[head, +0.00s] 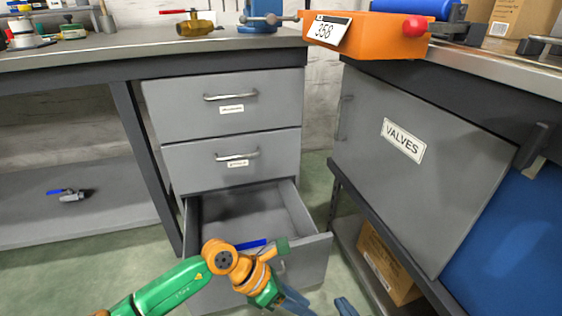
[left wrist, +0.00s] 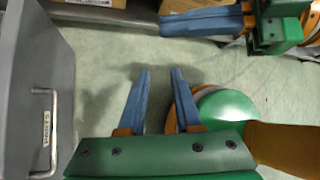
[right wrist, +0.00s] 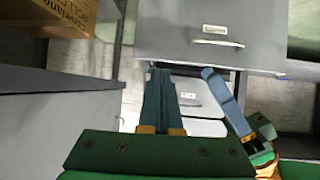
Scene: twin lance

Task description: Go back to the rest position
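My left arm comes in from the lower left of the head view, in front of the open bottom drawer (head: 245,213). My left gripper (left wrist: 160,72) has its blue fingers apart with nothing between them, over the bare floor in the left wrist view. My right gripper (head: 345,306) shows only as a blue tip at the bottom of the head view. In the right wrist view its fingers (right wrist: 160,72) are together, with nothing seen held. A blue finger of my left gripper shows close beside them. A blue bar (head: 251,245) shows at the drawer front; I cannot tell what it belongs to.
A grey cabinet marked VALVES (head: 410,175) stands at the right. A bench (head: 100,50) runs along the back, with an orange box (head: 365,35) at the corner. A blue-handled valve (head: 70,194) lies on the low left shelf. A cardboard box (head: 388,262) sits below the cabinet.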

